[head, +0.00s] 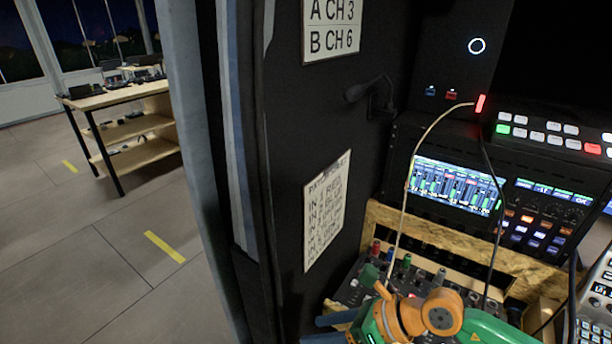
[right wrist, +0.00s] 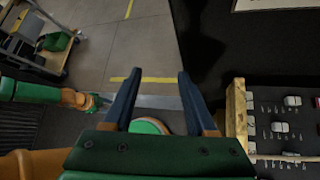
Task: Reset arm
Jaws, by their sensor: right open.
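My right gripper (head: 328,328) is at the bottom of the head view, in front of a mixer-like panel with coloured knobs. Its wrist is green and orange, and its blue fingers point left. In the right wrist view the gripper (right wrist: 157,80) has its two blue fingers wide apart with nothing between them. The grey floor shows beyond the fingertips. A green and orange arm part shows at the left of the right wrist view.
A black panel with a printed patch sheet (head: 326,210) stands left of the rack. A lit screen (head: 455,185) and button panels are at right, above a chipboard edge (head: 440,238). A pale cable hangs above my wrist. A wooden table (head: 120,95) stands on open floor at left.

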